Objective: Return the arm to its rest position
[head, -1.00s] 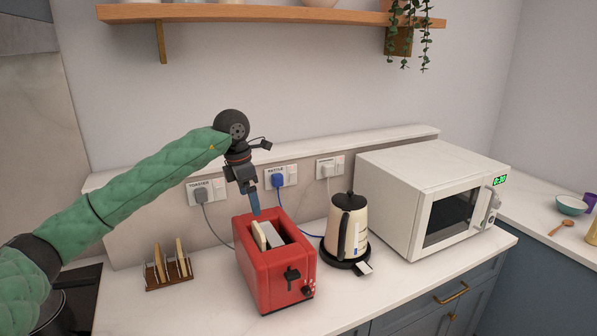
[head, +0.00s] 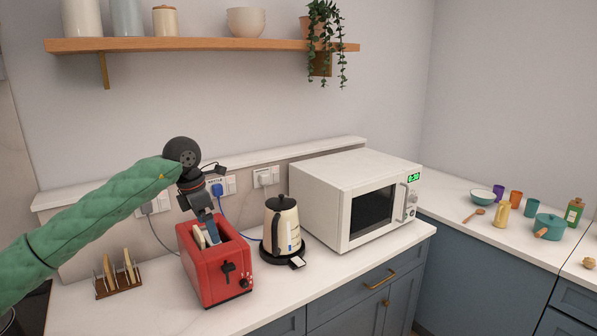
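My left arm comes in from the left, and its gripper (head: 208,220) points down at the red toaster (head: 219,275). The fingertips overlap the back of the toaster's top in the head view; I cannot tell whether they touch it. The fingers are seen nearly edge-on, so their opening is unclear. A slice of bread (head: 199,238) sticks up from the toaster's left slot, just beside the fingertips. My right gripper is not in view.
A toast rack (head: 118,284) with slices stands left of the toaster. A cream kettle (head: 282,228) and white microwave (head: 355,200) stand to its right. Sockets with plugs (head: 217,190) are behind. A shelf (head: 200,45) hangs above. The right counter holds a bowl (head: 481,196) and teal pot (head: 549,226).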

